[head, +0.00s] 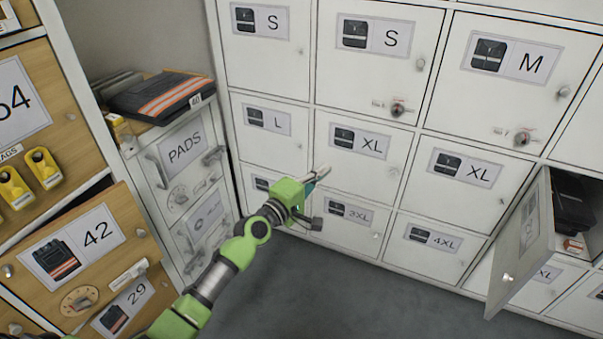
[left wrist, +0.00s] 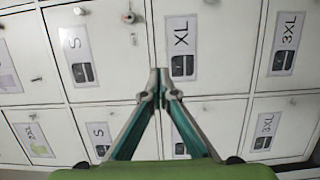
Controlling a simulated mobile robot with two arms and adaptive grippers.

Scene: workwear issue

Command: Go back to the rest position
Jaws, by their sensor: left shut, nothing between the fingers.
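My left gripper (head: 318,175) shows in the head view in front of the white lockers, near the lower left of an XL door (head: 368,165). In the left wrist view the left gripper (left wrist: 161,88) has its fingertips together, with nothing between them. Behind it are white locker doors with size labels, among them an XL label (left wrist: 181,48). I cannot tell whether the fingertips touch a door. My right gripper is in neither view.
A locker door (head: 527,245) at the lower right stands open, with dark folded clothing (head: 574,203) inside. Folded trousers (head: 160,97) lie on the PADS cabinet (head: 183,160). The grey floor (head: 330,290) is clear.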

